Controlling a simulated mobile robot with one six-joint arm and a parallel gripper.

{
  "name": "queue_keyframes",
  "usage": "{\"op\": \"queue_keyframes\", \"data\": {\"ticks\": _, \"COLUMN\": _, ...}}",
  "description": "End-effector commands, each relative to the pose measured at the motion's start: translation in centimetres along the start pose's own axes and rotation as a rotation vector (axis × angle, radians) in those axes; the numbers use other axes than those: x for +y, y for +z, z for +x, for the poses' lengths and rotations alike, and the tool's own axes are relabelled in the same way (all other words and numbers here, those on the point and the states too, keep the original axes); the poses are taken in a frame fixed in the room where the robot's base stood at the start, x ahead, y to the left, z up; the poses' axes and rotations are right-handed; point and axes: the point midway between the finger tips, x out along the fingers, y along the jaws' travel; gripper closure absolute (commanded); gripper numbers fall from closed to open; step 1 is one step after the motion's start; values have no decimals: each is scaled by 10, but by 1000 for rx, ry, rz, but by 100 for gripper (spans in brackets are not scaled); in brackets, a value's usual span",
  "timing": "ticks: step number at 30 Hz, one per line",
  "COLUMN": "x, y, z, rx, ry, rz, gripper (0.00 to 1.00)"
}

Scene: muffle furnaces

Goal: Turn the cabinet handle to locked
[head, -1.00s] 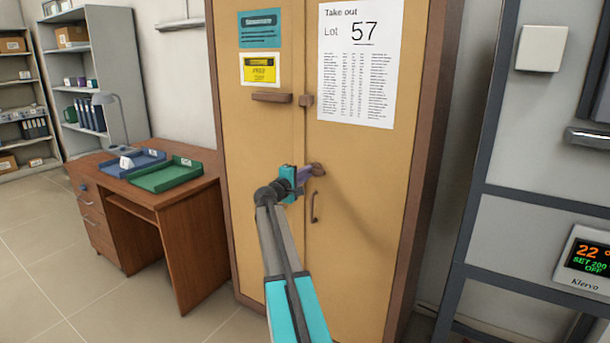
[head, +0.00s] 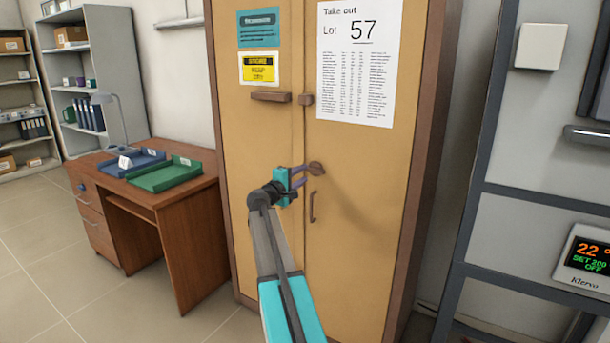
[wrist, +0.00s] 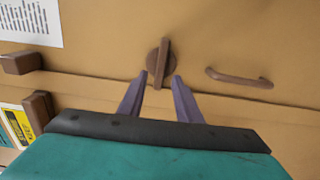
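The cabinet handle (head: 316,168) is a brown turning lever on a round base, on the right door of the tan cabinet (head: 355,235). In the wrist view the handle (wrist: 160,62) runs up and down the picture, across the line of the door seam, so it lies about horizontal on the door. My gripper (head: 302,173) is just left of the handle in the head view. In the wrist view my gripper (wrist: 160,76) has its two purple fingers apart. The lever's near end shows between the fingertips, with gaps on both sides. I see no lock marking.
A curved pull (head: 312,206) is below the handle. A brown bar (head: 271,97) and a small block (head: 306,99) sit higher at the seam. A desk (head: 185,215) with trays stands left; a grey frame (head: 462,240) with a furnace display (head: 590,257) stands right.

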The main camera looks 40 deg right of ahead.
Motion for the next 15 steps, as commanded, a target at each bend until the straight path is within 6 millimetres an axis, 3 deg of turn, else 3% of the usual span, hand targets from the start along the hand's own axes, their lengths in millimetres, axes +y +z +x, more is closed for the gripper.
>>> {"op": "queue_keyframes", "data": {"ticks": 15, "x": -1, "y": 2, "z": -72, "rx": 0, "ry": 1, "rz": -1, "gripper": 69}}
